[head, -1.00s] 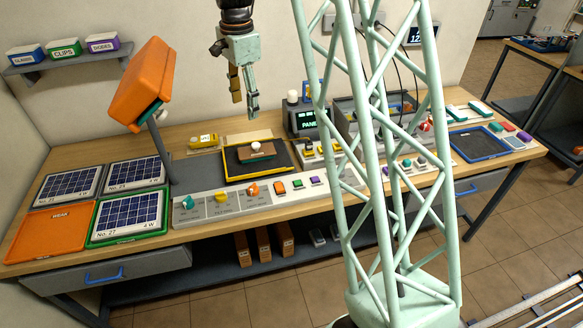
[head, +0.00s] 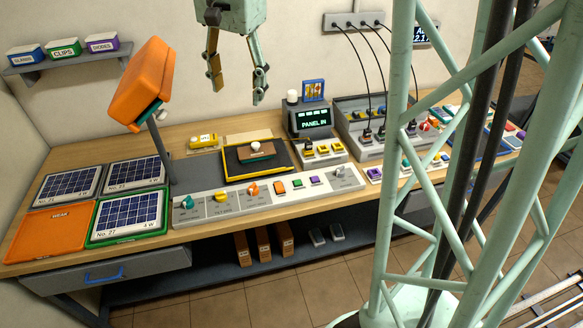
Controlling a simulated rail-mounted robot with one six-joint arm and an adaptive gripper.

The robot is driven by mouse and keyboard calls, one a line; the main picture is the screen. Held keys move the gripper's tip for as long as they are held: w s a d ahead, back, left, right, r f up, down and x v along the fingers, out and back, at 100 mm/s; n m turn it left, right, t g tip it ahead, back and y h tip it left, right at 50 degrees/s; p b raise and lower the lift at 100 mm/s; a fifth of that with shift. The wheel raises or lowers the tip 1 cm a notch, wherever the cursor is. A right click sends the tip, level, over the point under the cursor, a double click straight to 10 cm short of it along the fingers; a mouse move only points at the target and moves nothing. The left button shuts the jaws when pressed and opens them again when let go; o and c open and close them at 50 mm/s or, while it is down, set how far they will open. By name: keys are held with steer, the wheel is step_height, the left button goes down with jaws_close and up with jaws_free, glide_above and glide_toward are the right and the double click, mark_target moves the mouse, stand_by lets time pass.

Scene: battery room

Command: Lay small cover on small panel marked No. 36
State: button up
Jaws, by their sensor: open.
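A small brown cover with a white knob (head: 257,147) sits on the black, yellow-edged pad (head: 281,172) at the middle of the bench. Whether a panel lies under it cannot be seen. My gripper (head: 238,94) is open and empty, in the air above the cover and apart from it. Three solar panels show at the left: one at far left (head: 68,186), one behind (head: 134,174), and one marked No. 27 (head: 126,213) in a green tray. I cannot clearly read the number 36 on any panel.
An orange lamp-like head (head: 148,85) on a grey post rises left of the pad. A display reading "PANEL IN" (head: 314,119) stands to the right. A knob strip (head: 205,211) runs in front. The orange "WEAK" tray (head: 48,232) is empty.

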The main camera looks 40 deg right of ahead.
steer(key=s+a+r+n+t, duration=0.1)
steer(key=s+a+r+n, duration=0.2)
steer(key=s, duration=0.6)
steer(key=s+a+r+n, duration=0.3)
steer(key=s, duration=0.6)
steer(key=s+a+f+n, duration=0.1)
steer(key=s+n, duration=0.2)
steer(key=s, duration=0.5)
steer(key=s+a+f+n+t, duration=0.1)
steer(key=s+a+n, duration=0.1)
steer(key=s, duration=0.7)
steer(key=shift+n, duration=0.5)
steer(key=shift+f, duration=0.15)
step_height(320, 180, down, 9)
steer(key=b, duration=0.9)
steer(key=shift+d, duration=0.15)
